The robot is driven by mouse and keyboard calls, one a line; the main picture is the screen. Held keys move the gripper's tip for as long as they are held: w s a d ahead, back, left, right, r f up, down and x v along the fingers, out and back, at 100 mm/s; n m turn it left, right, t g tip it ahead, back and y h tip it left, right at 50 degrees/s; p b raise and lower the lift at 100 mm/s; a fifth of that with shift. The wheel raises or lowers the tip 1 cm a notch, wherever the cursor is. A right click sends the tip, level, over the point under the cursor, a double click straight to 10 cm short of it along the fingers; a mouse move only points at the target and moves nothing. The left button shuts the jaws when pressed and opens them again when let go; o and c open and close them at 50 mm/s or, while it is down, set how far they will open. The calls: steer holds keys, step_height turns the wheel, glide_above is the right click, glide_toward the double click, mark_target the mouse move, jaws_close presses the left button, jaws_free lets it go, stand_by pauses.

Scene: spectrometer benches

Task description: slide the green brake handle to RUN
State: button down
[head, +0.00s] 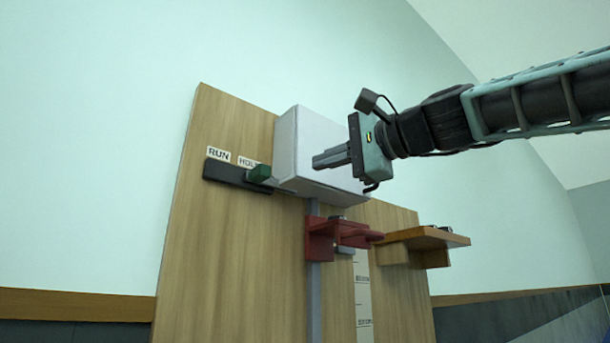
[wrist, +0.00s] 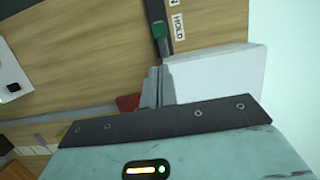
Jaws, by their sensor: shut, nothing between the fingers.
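The green brake handle (head: 260,173) sits at the right end of a dark track (head: 224,173), by the HOLD label (head: 249,163). The RUN label (head: 218,154) is above the track's left part. In the wrist view the green handle (wrist: 160,31) is beyond my fingertips, on the dark track (wrist: 154,9), beside the HOLD label (wrist: 178,26). My gripper (head: 316,161) is shut and empty, in front of the white box and to the right of the handle. In the wrist view my gripper (wrist: 158,70) points toward the handle, with a gap between them.
A white box (head: 298,146) stands out from the wooden board (head: 215,240), just right of the handle; it also shows in the wrist view (wrist: 220,75). Below are a red bracket (head: 322,236) on a grey rail and an orange-brown shelf (head: 425,239). Left of the handle is open.

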mark_target(289, 169)
steer(key=shift+d+r, duration=0.15)
steer(key=shift+r, duration=0.1)
steer(key=p+x, duration=0.5)
steer(key=x, duration=0.4)
steer(key=shift+r, duration=0.1)
steer(key=shift+w+a, duration=0.35)
steer(key=shift+a, duration=0.1)
